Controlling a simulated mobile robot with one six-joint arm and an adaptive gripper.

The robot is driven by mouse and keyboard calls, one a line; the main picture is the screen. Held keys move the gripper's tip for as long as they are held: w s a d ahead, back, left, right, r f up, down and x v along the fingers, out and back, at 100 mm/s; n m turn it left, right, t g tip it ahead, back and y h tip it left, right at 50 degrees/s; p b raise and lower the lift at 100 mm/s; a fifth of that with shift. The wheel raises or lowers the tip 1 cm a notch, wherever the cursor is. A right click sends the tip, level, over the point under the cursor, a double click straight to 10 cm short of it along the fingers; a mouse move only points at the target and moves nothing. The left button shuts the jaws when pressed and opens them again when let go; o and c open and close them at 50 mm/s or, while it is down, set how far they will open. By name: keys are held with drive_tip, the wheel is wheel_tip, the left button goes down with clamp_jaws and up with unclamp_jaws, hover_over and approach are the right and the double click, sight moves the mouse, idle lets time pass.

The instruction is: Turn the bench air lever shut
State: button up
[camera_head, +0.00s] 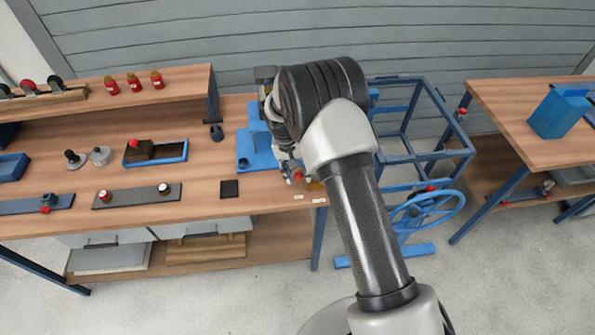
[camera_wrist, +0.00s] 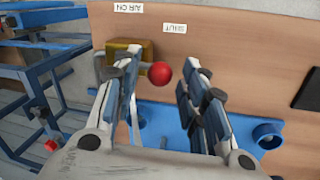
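The air lever's red ball knob (camera_wrist: 160,74) shows between my fingertips in the wrist view, with a small gap on each side. Its brass-coloured valve block (camera_wrist: 146,48) is on the wooden bench, partly behind my left finger. Most of the lever's arm is hidden by that finger. Two white labels, "AIR ON" (camera_wrist: 129,7) and "SHUT" (camera_wrist: 174,28), are on the bench close by; the knob is nearer the SHUT label. My gripper (camera_wrist: 162,60) is open and holds nothing. In the head view the red knob (camera_head: 298,174) is at the bench's right end, below my wrist.
A blue fixture plate (camera_wrist: 168,118) with a round cup (camera_wrist: 267,135) lies beside the valve. A blue frame (camera_head: 415,125) with a handwheel (camera_head: 428,212) stands right of the bench. A black square pad (camera_head: 229,188) lies left of the lever.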

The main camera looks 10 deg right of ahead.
drive_tip(key=shift+r, duration=0.1)
wheel_tip(320, 180, up, 12)
drive_tip(key=a, duration=0.2)
drive_tip(key=shift+w+a, duration=0.15)
drive_tip(key=shift+w, duration=0.05)
idle(0.6)
drive_tip(key=s+d+r+n+t+y, duration=0.1)
drive_tip(key=s+d+r, duration=0.2)
drive_tip(key=s+r, duration=0.5)
drive_tip(key=s+d+r+t, duration=0.1)
drive_tip(key=s+d+r, duration=0.1)
drive_tip(key=s+r, duration=0.65)
drive_tip(key=s+d+r+t, duration=0.1)
drive_tip(key=s, duration=0.7)
drive_tip(key=s+d+r+n+t+y, duration=0.1)
drive_tip(key=s+d+r+t, duration=0.1)
drive_tip(key=s, duration=0.7)
drive_tip(key=shift+s, duration=0.3)
